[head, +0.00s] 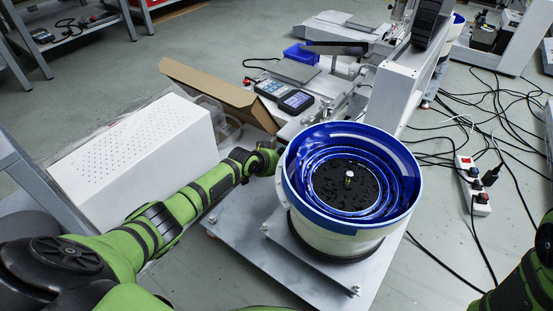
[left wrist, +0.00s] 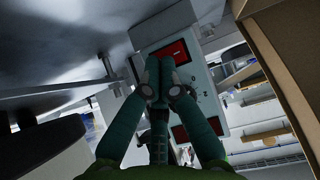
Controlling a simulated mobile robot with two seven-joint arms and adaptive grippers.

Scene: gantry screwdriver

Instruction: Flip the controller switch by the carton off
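My left arm reaches in from the left in the head view, and its gripper (head: 266,160) is low between the open brown carton (head: 217,92) and the blue-rimmed bowl feeder (head: 348,215). A second red part (left wrist: 181,138) is partly behind a finger. Carton board (left wrist: 277,65) is at right.
A white perforated box (head: 132,145) stands left of the carton, beside my arm. Two handheld devices (head: 296,101) lie behind the feeder. A power strip (head: 472,186) and loose cables are on the floor at right. Part of my right arm shows at lower right.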

